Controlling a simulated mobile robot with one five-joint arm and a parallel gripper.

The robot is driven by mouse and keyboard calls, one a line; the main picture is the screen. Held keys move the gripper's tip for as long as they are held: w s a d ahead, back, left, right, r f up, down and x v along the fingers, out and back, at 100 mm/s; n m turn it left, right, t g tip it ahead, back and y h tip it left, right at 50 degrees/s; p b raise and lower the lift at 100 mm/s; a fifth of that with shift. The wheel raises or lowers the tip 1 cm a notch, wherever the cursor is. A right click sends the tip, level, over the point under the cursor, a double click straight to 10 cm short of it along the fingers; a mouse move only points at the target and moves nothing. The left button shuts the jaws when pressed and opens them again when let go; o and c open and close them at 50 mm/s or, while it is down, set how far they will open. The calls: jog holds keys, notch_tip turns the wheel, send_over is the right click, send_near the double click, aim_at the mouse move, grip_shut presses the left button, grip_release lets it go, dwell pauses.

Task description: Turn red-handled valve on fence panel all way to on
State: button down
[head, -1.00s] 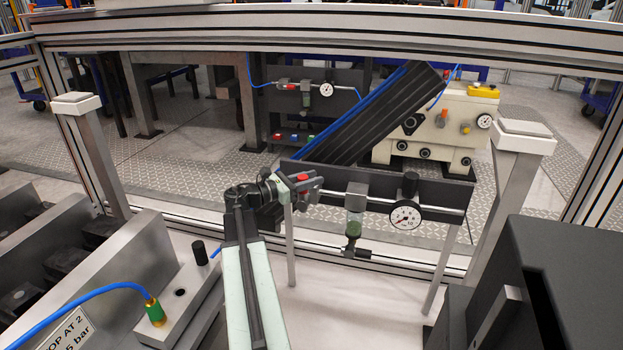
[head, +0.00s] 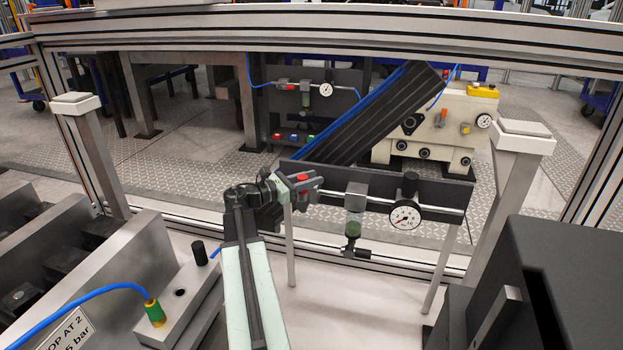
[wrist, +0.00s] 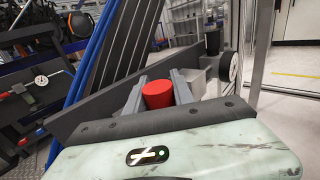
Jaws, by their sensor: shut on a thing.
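The red valve handle (head: 302,177) is at the left end of the pipe assembly on the dark panel, in the middle of the head view. In the wrist view the red handle (wrist: 158,94) sits between the two grey fingers of my gripper (wrist: 157,90). In the head view my gripper (head: 296,186) reaches the valve from the left and is shut on the handle. The fingers partly hide the valve body. I cannot tell the handle's exact angle from these views.
A dark box (head: 560,280) stands at the right front. A grey block with a blue hose (head: 95,291) is at the left front. A fence rail (head: 330,35) crosses above.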

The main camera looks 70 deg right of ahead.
dwell(0.4)
jog(key=shift+d+r, duration=0.1)
